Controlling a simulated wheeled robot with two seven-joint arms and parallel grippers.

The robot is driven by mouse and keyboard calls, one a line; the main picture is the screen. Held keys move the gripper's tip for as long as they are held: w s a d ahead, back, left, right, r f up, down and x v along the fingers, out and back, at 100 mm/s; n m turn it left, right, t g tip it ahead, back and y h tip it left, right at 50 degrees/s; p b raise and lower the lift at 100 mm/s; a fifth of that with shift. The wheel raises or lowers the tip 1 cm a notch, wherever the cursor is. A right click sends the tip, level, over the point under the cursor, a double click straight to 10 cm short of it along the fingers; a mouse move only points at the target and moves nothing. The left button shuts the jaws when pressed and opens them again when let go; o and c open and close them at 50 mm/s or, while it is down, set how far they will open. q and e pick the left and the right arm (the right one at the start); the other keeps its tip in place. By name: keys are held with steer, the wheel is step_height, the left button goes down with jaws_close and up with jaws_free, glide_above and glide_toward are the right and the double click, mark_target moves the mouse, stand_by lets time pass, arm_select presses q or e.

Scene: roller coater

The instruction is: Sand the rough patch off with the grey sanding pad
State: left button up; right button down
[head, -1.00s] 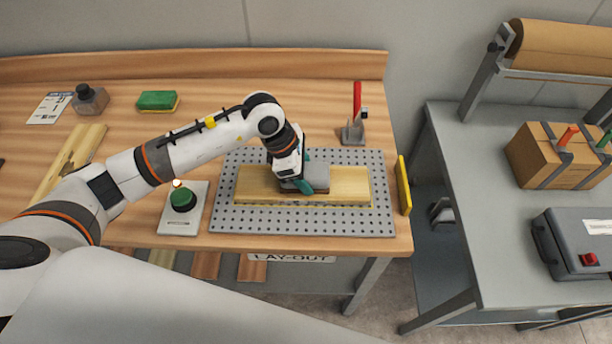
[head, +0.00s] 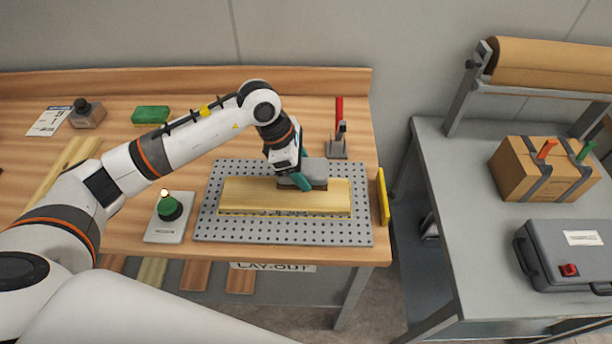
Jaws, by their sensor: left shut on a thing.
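My left gripper (head: 296,178) is shut on the grey sanding pad (head: 316,172). The pad is over the far edge of a pale wooden board (head: 250,192), right of its middle. I cannot tell whether the pad touches the board. The board lies on a grey perforated plate (head: 285,233) on the bench. Dark marks show along the board's near edge; no rough patch can be made out on its visible top. The pad and gripper hide part of the far edge. My right gripper is not in view.
A grey table (head: 455,210) stands right, across a gap.

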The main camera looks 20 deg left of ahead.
arm_select(q)
steer(key=shift+w+r+p, duration=0.1)
steer(key=shift+r+p, duration=0.2)
steer(key=shift+r, duration=1.05)
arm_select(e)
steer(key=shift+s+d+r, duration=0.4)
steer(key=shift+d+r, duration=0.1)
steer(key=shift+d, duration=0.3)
arm_select(q)
steer(key=shift+f, duration=0.1)
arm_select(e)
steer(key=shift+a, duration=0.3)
